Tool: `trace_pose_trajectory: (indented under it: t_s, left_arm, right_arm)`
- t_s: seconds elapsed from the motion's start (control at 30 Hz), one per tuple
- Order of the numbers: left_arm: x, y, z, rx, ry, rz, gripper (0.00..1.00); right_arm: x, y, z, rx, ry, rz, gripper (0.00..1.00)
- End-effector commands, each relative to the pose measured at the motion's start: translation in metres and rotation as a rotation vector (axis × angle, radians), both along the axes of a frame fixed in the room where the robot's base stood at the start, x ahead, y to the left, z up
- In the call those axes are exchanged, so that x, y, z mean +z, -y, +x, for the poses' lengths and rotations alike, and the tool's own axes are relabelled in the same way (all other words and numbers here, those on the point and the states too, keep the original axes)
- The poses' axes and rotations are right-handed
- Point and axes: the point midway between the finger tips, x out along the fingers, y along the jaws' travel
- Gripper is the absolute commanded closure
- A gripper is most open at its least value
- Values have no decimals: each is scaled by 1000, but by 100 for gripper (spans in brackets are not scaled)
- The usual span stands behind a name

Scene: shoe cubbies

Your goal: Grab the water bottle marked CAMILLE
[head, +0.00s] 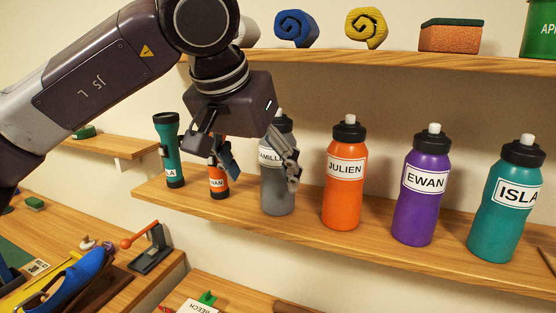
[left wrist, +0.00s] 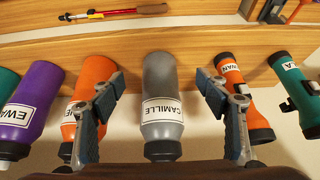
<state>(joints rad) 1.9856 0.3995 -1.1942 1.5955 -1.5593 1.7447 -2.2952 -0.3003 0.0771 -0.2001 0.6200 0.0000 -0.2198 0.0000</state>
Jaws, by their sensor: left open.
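The grey water bottle (head: 277,200) stands upright on the lower shelf, its label partly covered by my gripper in the head view. In the left wrist view the grey bottle (left wrist: 160,78) shows its full white label, CAMILLE. My left gripper (head: 262,177) is open at this bottle, with one finger to each side. In the left wrist view the fingers (left wrist: 161,84) show clear gaps to the bottle's sides. My right gripper is not in view.
To the bottle's right stand an orange JULIEN bottle (head: 342,195), a purple EWAN bottle (head: 421,208) and a teal ISLA bottle (head: 500,220). To its left are an orange flashlight (head: 218,182) and a teal flashlight (head: 172,140). An upper shelf (head: 400,61) runs above.

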Motion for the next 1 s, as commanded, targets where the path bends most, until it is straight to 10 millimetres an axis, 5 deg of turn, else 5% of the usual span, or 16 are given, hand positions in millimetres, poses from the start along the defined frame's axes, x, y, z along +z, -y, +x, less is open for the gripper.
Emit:
trace_pose_trajectory:
  t_s: [0.53,0.6,1.0]
  left_arm:
    - [2,22,51,1,-3,-2,32]
    - [-10,24,57,-1,-6,0,32]
    - [-27,28,65,-1,-1,-2,36]
  right_arm:
    - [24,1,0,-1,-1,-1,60]
    - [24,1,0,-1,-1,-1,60]
    - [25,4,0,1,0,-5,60]
